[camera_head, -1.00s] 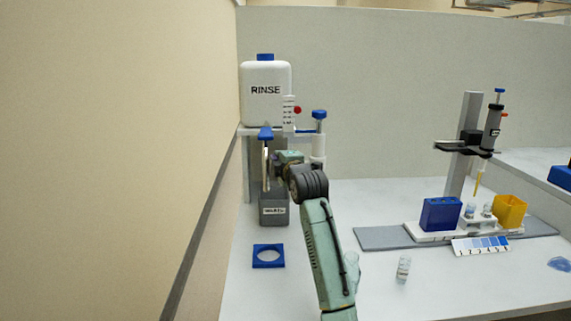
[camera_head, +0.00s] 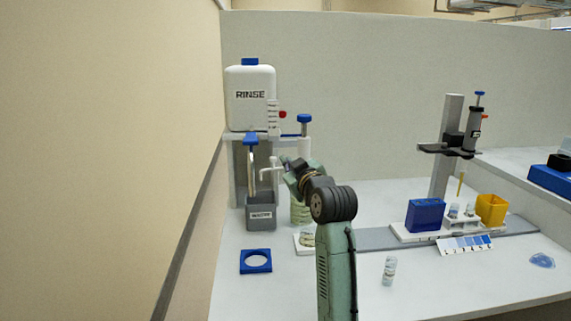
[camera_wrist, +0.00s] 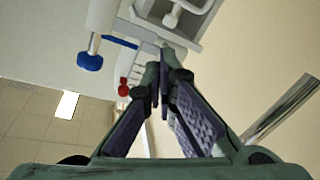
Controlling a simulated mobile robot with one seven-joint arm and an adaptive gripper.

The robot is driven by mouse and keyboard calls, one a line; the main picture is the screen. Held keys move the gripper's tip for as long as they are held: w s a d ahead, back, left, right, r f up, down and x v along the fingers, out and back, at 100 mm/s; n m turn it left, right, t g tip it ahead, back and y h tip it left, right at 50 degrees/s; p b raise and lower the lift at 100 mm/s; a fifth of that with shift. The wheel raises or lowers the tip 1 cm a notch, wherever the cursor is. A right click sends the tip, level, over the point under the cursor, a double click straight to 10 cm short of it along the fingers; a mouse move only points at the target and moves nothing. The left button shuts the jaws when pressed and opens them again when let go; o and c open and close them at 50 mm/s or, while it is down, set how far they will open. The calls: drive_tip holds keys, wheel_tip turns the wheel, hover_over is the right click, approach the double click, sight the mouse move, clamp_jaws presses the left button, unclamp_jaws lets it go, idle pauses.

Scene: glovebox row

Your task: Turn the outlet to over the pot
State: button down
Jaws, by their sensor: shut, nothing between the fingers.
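The outlet (camera_head: 268,172) is a thin white bent spout with its end turned down over the grey waste box (camera_head: 261,218). In the wrist view, a white spout (camera_wrist: 172,16) shows at the top against a grey box. It belongs by a white column with a blue knob (camera_head: 304,119), which also shows in the wrist view (camera_wrist: 89,62). My gripper (camera_wrist: 161,68) is shut and empty, fingertips below the spout in the picture; contact cannot be told.
The white RINSE bottle (camera_head: 250,97) stands on a stand above the waste box, close to the left wall. A blue ring plate (camera_head: 256,262) lies in front. A vial (camera_head: 389,270) stands at the right, before a blue box (camera_head: 425,214) and yellow box (camera_head: 491,209).

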drive_tip(key=d+f+m, duration=0.1)
drive_tip(key=d+m, duration=0.2)
drive_tip(key=m, duration=0.8)
drive_tip(key=d+f+m, duration=0.2)
drive_tip(key=d+m, duration=0.1)
drive_tip(key=m, duration=0.8)
drive_tip(key=a+p+x, duration=0.1)
drive_tip(key=p+x, duration=0.1)
drive_tip(key=x, duration=0.4)
drive_tip(key=s+a+p+x, duration=0.1)
drive_tip(key=p+x, duration=0.1)
drive_tip(key=x, duration=0.4)
drive_tip(key=shift+w+a+p, duration=0.25)
drive_tip(key=shift+a+p, duration=0.05)
drive_tip(key=shift+a, duration=0.1)
